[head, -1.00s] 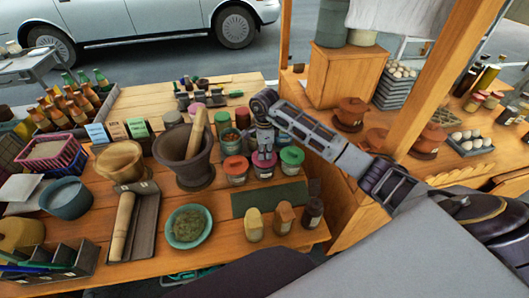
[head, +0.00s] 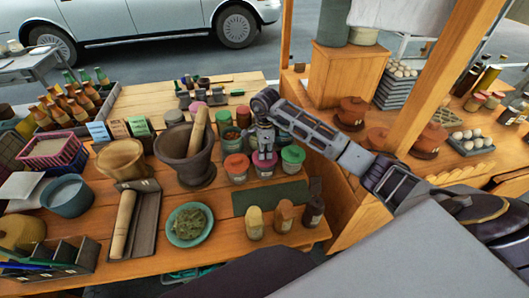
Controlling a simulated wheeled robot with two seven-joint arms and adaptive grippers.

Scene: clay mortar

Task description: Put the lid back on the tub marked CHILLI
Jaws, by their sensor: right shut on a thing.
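My right gripper (head: 264,151) reaches in from the right and points down over the front row of small tubs. It is shut on a pink lid (head: 264,163), which sits on or just above a clear tub (head: 265,173); I cannot tell which. To its left is a tub with a red lid (head: 236,163), and to its right one with a green lid (head: 292,155). The labels are too small to read, so I cannot tell which is CHILLI. My left gripper is not in view.
A dark stone mortar (head: 187,160) with a wooden pestle (head: 197,131) stands left of the tubs. A dark green mat (head: 270,197) lies clear in front, with several small shakers (head: 284,217) beyond its front edge. A wooden post (head: 440,75) rises at right.

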